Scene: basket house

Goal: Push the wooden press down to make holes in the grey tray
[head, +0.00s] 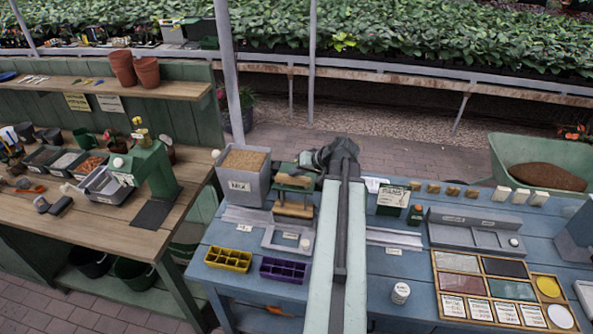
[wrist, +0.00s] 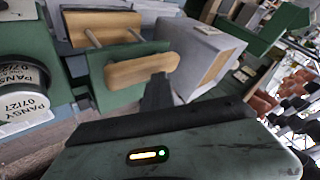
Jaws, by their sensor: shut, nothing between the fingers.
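The wooden press (head: 295,183) has pale wooden parts and green frame pieces, standing at the back of the blue table above the grey tray (head: 268,240). In the wrist view a rounded wooden bar of the press (wrist: 142,68) crosses the middle, in front of a wooden block with pegs. My gripper (head: 318,158) is at the upper right of the press. In the wrist view its dark shut fingers (wrist: 156,92) end close to the wooden bar. I cannot tell whether they touch. The fingers hold nothing. The grey tray is not clear in the wrist view.
A grey bin of soil labelled MIX (head: 243,175) stands left of the press. Yellow (head: 228,258) and purple (head: 283,270) cell trays lie at the front. A green box (head: 393,199) and small bottle (head: 415,215) are right of my arm. A white jar (head: 400,293) stands nearer.

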